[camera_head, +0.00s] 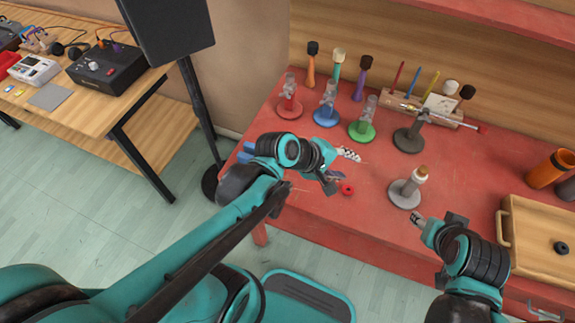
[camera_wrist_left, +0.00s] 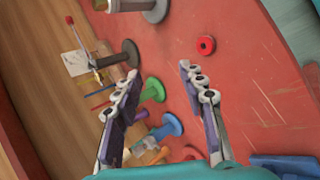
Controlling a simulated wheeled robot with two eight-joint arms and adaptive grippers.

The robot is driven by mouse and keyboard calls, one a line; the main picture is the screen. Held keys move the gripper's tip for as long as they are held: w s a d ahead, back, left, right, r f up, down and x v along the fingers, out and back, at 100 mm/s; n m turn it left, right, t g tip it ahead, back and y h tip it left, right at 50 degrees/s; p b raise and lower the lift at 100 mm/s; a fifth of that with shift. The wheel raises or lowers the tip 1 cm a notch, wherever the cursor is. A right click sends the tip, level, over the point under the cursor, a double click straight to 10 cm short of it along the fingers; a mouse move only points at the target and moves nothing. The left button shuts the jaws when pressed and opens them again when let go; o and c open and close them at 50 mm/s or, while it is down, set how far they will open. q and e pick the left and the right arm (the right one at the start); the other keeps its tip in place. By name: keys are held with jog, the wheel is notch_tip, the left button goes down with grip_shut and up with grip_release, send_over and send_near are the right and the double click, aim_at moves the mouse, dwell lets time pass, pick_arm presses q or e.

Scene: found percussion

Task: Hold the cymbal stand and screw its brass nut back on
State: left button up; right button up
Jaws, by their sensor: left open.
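A light grey stand (camera_head: 403,194) with a round base and a pale post stands upright on the red table, near its front. A tan cap (camera_head: 421,171) sits on its post; I cannot tell if this is the brass nut. In the left wrist view part of a grey stand (camera_wrist_left: 154,12) shows at the top edge. My left gripper (camera_head: 342,165) is open and empty above the table, left of the light grey stand. Its spread fingers also show in the left wrist view (camera_wrist_left: 160,74). My right gripper (camera_head: 430,222) is just in front of the stand; its finger opening is unclear.
A red ring (camera_head: 347,188) lies near my left gripper. Red, blue and green stands (camera_head: 361,131) stand behind, with a dark stand (camera_head: 408,140) bearing a slanted rod. A wooden tray (camera_head: 540,235) and orange cup (camera_head: 545,170) are right.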

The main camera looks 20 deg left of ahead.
pick_arm(q)
jog(key=s+a+r+m+y, duration=0.1)
jog(key=s+a+m+y, duration=0.5)
jog(key=a+m, duration=0.5)
jog(key=shift+s+a+m, duration=0.4)
jog(key=shift+s+a, duration=0.1)
jog(key=shift+a, duration=0.45)
